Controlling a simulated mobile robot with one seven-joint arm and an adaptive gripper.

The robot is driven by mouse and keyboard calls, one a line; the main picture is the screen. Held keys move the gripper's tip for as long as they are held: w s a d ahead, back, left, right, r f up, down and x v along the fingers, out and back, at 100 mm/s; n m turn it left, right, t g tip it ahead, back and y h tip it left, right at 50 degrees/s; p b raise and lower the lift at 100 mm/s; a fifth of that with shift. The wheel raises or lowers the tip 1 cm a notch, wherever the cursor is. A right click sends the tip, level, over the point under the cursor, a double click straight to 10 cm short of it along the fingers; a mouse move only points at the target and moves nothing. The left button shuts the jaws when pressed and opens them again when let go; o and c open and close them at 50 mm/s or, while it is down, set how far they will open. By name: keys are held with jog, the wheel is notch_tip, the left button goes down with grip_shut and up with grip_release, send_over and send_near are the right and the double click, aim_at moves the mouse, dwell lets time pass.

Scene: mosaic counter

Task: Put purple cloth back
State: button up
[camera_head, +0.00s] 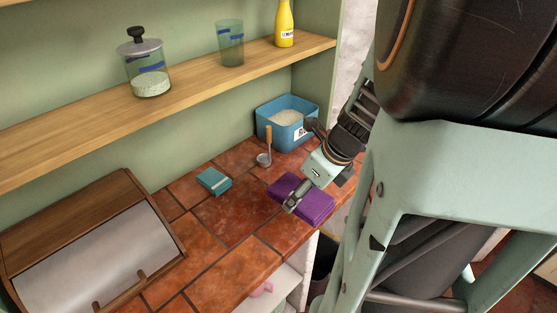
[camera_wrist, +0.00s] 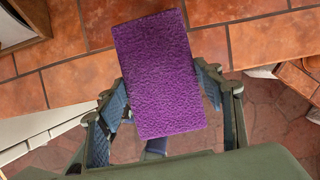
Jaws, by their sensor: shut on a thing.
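The purple cloth (camera_head: 312,205) is a flat, folded rectangle over the red-brown tiled counter, near its front edge. My gripper (camera_head: 291,206) is at the cloth's near left side in the head view. In the wrist view the cloth (camera_wrist: 158,75) lies between the two fingers of my gripper (camera_wrist: 160,105), which is shut on it. Its far end reaches over the tiles and its near end extends past the counter edge. I cannot tell whether the cloth touches the counter.
A teal folded cloth (camera_head: 214,181), a ladle (camera_head: 265,150) and a blue bin (camera_head: 270,118) of white grains stand on the counter. A wooden box (camera_head: 75,215) is at the left. A shelf (camera_head: 200,84) above holds a jar (camera_head: 146,65), a glass (camera_head: 230,45) and a yellow bottle (camera_head: 285,22).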

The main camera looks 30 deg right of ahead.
jog(key=shift+s+d, duration=0.1)
jog(key=shift+d, duration=0.3)
jog(key=shift+w+d+f, duration=0.15)
jog(key=shift+w+d, duration=0.05)
jog(key=shift+d, duration=0.05)
jog(key=w+d+f, duration=0.2)
jog(key=w, duration=0.1)
jog(key=w+d+f+b, duration=0.1)
jog(key=w+d+f, duration=0.1)
jog(key=w+f, duration=0.1)
jog(key=w+d+f, duration=0.2)
jog(key=w+f, duration=0.1)
jog(key=w, duration=0.1)
jog(key=shift+w+d+f, duration=0.1)
jog(key=shift+d+f, duration=0.1)
jog(key=shift+d, duration=0.1)
jog(key=shift+w+d+f, duration=0.25)
jog(key=shift+w+f, duration=0.15)
jog(key=shift+f, duration=0.05)
jog(key=shift+w+f+b, duration=0.1)
jog(key=shift+f+b, duration=0.3)
jog(key=shift+f, duration=1.25)
